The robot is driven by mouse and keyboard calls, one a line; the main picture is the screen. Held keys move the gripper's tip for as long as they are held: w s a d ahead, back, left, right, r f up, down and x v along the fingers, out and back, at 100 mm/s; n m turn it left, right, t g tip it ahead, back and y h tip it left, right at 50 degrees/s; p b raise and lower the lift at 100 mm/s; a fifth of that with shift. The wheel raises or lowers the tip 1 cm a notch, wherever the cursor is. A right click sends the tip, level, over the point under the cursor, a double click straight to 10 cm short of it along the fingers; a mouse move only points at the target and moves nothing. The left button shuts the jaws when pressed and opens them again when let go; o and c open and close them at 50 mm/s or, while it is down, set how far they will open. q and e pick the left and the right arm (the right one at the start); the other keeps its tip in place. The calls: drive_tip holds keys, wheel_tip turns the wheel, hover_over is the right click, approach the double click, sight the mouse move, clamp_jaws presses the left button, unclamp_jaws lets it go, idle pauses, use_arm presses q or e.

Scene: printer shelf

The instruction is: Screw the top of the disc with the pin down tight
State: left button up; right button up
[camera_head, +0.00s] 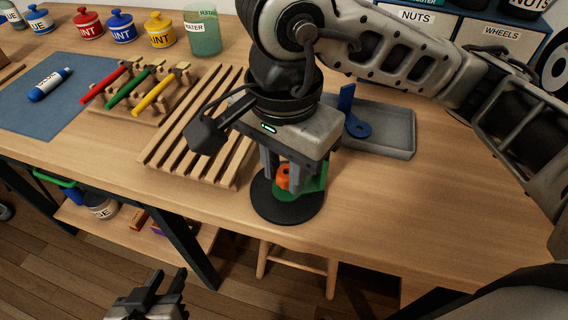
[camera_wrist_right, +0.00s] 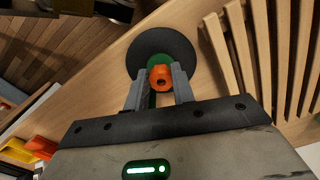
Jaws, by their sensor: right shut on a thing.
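A black round disc (camera_head: 287,208) lies on the bench near its front edge; it also shows in the right wrist view (camera_wrist_right: 148,46). A green part (camera_head: 315,190) sits on the disc. The orange top (camera_head: 283,177) stands above the green part, at the disc's middle. My right gripper (camera_head: 283,180) points down over the disc, its two grey fingers shut on the orange top, one on each side, as the right wrist view shows (camera_wrist_right: 160,80). The pin itself is hidden. My left gripper (camera_head: 163,282) is empty, below the bench's front edge, its fingers apart.
A slatted wooden rack (camera_head: 190,130) stands close left of the disc. A grey tray (camera_head: 390,130) with a blue part (camera_head: 354,120) is behind right. Coloured tools in a wooden holder (camera_head: 130,100) and paint pots lie further left. The bench's right front is clear.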

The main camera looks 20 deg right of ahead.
idle(0.4)
drive_tip(key=shift+b, duration=0.45)
drive_tip(key=o, duration=1)
drive_tip(key=shift+r+p, duration=2.1)
drive_tip(key=shift+r, duration=1.45)
